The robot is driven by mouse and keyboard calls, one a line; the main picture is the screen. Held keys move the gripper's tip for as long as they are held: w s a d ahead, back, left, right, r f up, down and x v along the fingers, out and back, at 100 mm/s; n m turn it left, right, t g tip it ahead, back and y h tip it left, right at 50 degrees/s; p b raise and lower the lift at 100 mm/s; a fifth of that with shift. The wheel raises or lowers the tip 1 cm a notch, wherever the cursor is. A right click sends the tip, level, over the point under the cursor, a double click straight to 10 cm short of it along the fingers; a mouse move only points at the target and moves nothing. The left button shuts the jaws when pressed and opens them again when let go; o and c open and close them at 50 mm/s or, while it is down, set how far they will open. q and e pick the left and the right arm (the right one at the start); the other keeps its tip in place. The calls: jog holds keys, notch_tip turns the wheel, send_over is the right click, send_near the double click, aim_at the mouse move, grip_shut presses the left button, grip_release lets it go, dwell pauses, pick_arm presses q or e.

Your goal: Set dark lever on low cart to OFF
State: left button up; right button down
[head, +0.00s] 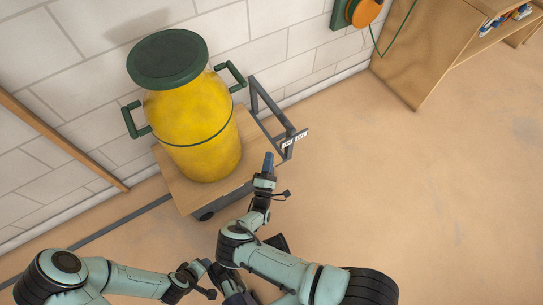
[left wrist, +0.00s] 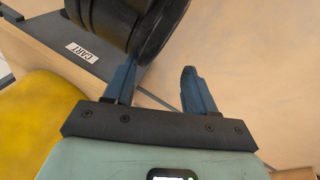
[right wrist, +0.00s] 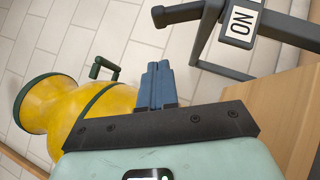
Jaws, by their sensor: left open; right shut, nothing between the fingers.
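The low cart (head: 183,195) has a wooden deck and a dark frame at its right end. White labels (head: 294,140) sit on that frame; one reads ON in the right wrist view (right wrist: 240,22). The dark lever is hard to tell from the frame; a dark bar end (right wrist: 178,14) near the label may be it. My right gripper (head: 268,158) is shut and empty, just left of and below the labels, with no clear contact. My left gripper (left wrist: 160,70) is open and empty, low by the cart's front edge, where a CART label (left wrist: 82,51) shows.
A large yellow can (head: 195,130) with a dark green lid and handles stands on the cart. A white block wall is behind. A wooden cabinet (head: 425,45) stands at upper right, near an orange and green wall fitting (head: 357,12). The floor at right is clear.

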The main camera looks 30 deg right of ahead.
aim_at(286, 122)
pick_arm(q)
jog(key=shift+w+a+f+t+b, duration=0.2)
jog(key=shift+w+a+f+b, duration=0.2)
jog(key=shift+w, duration=0.25)
jog(key=shift+w+a+f+t+b, duration=0.2)
jog(key=shift+w+a+f+b, duration=0.15)
jog(key=shift+w, duration=0.25)
pick_arm(e)
jog(key=w+d+r, duration=0.4)
jog(key=w+d, duration=0.2)
jog(key=d, duration=0.2)
pick_arm(q)
jog(key=shift+s+d+y, duration=0.1)
jog(key=shift+y, duration=0.2)
pick_arm(e)
jog(key=shift+r, duration=0.1)
